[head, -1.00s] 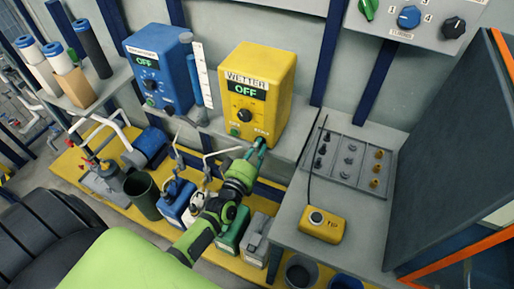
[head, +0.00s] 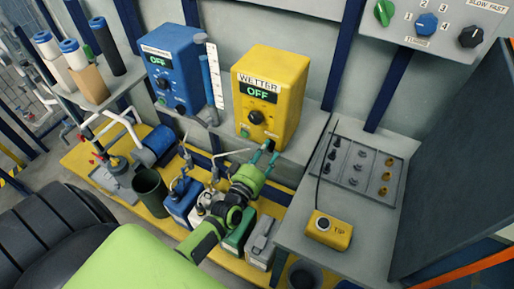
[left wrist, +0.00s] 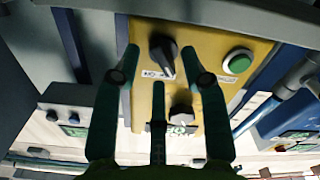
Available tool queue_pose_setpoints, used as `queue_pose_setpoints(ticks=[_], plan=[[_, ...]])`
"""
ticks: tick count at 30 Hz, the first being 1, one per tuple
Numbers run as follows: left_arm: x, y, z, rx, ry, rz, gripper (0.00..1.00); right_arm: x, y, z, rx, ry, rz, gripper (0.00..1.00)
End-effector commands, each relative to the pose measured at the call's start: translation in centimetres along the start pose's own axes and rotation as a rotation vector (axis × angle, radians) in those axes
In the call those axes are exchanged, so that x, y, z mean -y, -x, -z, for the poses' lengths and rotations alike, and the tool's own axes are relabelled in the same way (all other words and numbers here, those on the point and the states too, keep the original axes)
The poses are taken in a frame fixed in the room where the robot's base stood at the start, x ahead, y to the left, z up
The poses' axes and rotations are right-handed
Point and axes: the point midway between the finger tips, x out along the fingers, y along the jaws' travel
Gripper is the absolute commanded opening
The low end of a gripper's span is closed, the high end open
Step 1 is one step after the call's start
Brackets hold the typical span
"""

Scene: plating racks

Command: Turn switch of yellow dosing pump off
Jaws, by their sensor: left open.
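The yellow dosing pump (head: 283,91) is labelled WETTER, and its display (head: 259,94) reads OFF. Its black switch (left wrist: 163,53) is low on the front and sits at a slant in the left wrist view, which shows the pump upside down. The round green button (left wrist: 237,61) is beside it, and the larger knob (head: 256,117) is above. My left gripper (head: 267,152) is open, just in front of the pump's lower right front. In the left wrist view its fingertips (left wrist: 160,55) lie on either side of the switch, with no visible grip on it. My right gripper is not in view.
A blue pump (head: 175,75), also reading OFF, stands to the left. A grey tray (head: 350,183) of small knobs and a yellow box (head: 330,230) with a cable are on the bench at right. Several canisters (head: 181,203) stand below my left arm.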

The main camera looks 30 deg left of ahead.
Motion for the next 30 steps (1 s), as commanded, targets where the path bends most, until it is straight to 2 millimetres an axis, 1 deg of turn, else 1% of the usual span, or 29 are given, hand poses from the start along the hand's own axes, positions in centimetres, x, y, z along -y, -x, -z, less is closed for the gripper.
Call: queue_pose_setpoints(ticks=[9, 12, 15, 18, 21, 30], plan=[[0.1, 6.7, -0.1, 0.004, -0.001, 0.002, 0.44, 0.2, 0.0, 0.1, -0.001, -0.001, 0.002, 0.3], [0.1, 8.5, 0.0, 0.004, -0.001, 0.002, 0.44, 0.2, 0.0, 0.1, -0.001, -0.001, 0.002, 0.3], [0.1, 9.9, -0.1, 0.003, 0.0, 0.001, 0.44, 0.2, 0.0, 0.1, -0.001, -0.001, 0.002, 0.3], [0.0, 10.7, 0.0, 0.001, 0.0, 0.001, 0.44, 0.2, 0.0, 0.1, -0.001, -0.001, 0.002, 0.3], [0.0, 11.0, 0.0, 0.001, 0.001, 0.0, 0.44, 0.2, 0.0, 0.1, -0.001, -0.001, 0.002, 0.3], [0.0, 11.1, 0.0, 0.001, 0.001, 0.0, 0.44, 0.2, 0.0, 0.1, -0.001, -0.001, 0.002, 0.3]])
